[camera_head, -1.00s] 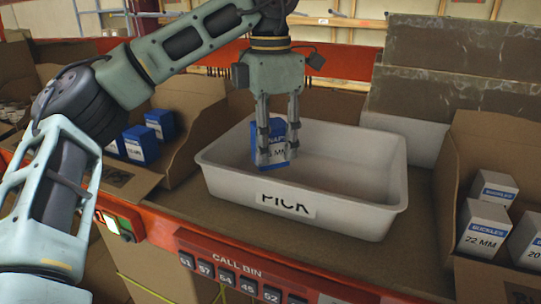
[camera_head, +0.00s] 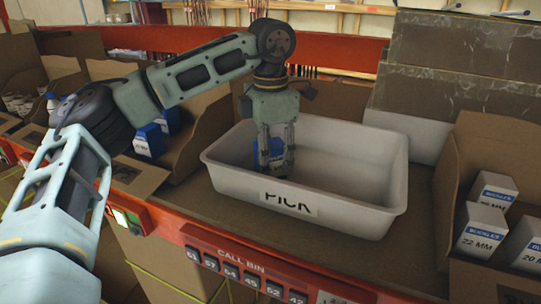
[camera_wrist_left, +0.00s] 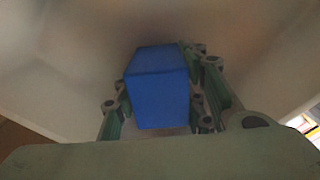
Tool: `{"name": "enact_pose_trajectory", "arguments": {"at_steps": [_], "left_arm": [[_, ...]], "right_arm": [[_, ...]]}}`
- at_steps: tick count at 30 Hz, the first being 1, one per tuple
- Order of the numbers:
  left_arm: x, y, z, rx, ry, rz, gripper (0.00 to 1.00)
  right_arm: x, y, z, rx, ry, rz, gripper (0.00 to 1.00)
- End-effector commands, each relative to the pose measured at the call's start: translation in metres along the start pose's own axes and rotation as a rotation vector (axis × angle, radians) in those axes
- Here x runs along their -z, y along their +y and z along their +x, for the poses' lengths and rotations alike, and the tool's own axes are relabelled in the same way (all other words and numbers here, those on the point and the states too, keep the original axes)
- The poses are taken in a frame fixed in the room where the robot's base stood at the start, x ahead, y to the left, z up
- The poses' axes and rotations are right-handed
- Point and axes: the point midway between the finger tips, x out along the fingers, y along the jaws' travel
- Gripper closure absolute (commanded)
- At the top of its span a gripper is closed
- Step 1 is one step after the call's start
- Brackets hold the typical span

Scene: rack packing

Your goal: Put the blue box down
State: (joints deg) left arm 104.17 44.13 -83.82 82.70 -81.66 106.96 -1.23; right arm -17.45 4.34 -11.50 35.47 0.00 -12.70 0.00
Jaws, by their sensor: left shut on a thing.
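The blue box (camera_head: 277,148) is inside the white bin labelled PICK (camera_head: 354,217), near its left end and back wall. My left gripper (camera_head: 276,168) reaches straight down into the bin and is shut on the box. In the left wrist view the blue box (camera_wrist_left: 158,88) sits between the two fingers (camera_wrist_left: 160,112), with the bin's pale inside around it. I cannot tell whether the box touches the bin floor. My right gripper is not in view.
Other blue boxes (camera_head: 149,141) stand in a cardboard bin on the left. The rest of the white bin looks empty. A red rail with number labels (camera_head: 240,272) runs along the front.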

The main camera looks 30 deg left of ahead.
Motion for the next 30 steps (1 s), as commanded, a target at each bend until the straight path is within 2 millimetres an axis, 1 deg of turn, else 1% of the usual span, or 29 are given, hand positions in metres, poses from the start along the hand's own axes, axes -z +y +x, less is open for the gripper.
{"name": "enact_pose_trajectory", "arguments": {"at_steps": [1,7,15,18,19,23,28,30], "left_arm": [[0.000,0.000,0.002,0.000,0.001,0.000,0.60],[0.000,0.000,0.001,0.000,0.001,0.000,0.43],[0.000,0.000,0.000,0.000,0.000,0.000,0.43],[0.000,0.000,-0.004,-0.001,0.000,0.000,0.43],[-0.001,0.000,-0.005,-0.001,-0.001,0.000,0.43],[-0.002,0.000,-0.023,-0.003,-0.005,0.000,0.43],[-0.001,0.000,-0.063,-0.002,-0.005,0.000,0.43],[-0.001,0.000,-0.079,-0.003,-0.002,0.000,0.43]], "right_arm": [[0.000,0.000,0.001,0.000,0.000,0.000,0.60],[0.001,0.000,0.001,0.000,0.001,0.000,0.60],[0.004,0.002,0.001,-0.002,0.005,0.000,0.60],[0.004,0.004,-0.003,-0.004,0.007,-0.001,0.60],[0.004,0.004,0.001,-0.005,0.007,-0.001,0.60],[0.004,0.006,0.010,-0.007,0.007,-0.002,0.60],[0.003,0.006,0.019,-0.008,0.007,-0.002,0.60],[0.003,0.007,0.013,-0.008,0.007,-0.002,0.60]]}}
